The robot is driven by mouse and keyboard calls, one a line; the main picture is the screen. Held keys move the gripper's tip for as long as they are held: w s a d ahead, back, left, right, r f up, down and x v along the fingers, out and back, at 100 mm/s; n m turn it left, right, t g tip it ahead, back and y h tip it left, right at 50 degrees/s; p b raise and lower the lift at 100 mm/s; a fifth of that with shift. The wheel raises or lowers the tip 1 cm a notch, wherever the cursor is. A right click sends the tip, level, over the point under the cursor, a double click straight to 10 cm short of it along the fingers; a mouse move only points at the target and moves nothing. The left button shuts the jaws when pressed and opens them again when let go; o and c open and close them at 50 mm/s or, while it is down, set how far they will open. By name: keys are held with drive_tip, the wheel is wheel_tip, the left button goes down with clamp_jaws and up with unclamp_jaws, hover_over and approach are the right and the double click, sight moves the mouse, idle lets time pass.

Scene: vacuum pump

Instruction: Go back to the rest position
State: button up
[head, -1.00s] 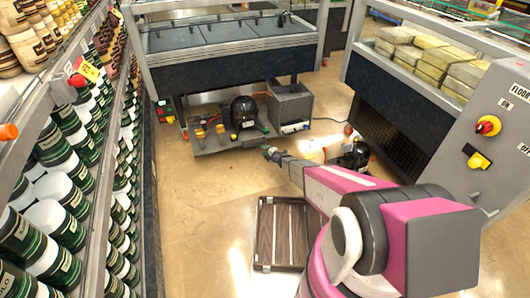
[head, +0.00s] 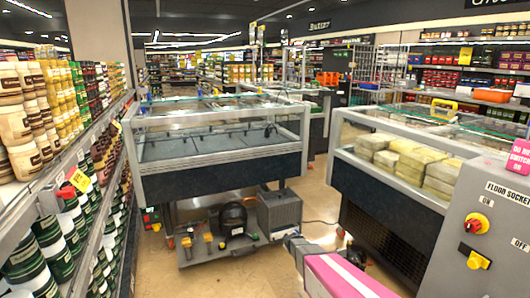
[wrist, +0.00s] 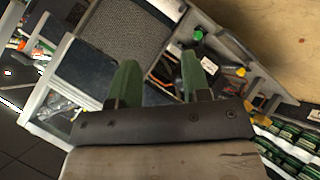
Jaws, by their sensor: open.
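My gripper (wrist: 160,82) shows in the wrist view with its two green fingers apart and nothing between them. Past the fingers, a grey box and a low trolley with small parts show, tilted in the picture. The vacuum pump (head: 233,220), dark and rounded, stands on the low trolley (head: 215,250) under the empty chest freezer. My gripper is apart from it.
A stocked shelf (head: 80,150) lines the left. The empty freezer (head: 215,150) stands ahead and another freezer with wrapped blocks (head: 400,165) stands right. A grey switch panel (head: 485,230) with red and yellow knobs is at the near right. Bare floor (head: 155,270) lies beside the trolley.

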drive_tip(key=s+d+r+m+g, duration=0.1)
drive_tip(key=s+r+m+g, duration=0.2)
drive_tip(key=s, duration=0.7)
drive_tip(key=s+d+r+m+g, duration=0.2)
drive_tip(key=s+r+m+g, duration=0.1)
drive_tip(key=s+r, duration=0.5)
drive_tip(key=s+d+r+m+g, duration=0.2)
drive_tip(key=s+r+m+g, duration=0.2)
drive_tip(key=s, duration=0.8)
wheel_tip(320, 180, up, 2)
drive_tip(key=shift+s+r+m+y, duration=0.15)
drive_tip(key=shift+s+m+y, duration=0.2)
drive_tip(key=shift+m, duration=0.15)
drive_tip(key=shift+w, duration=0.1)
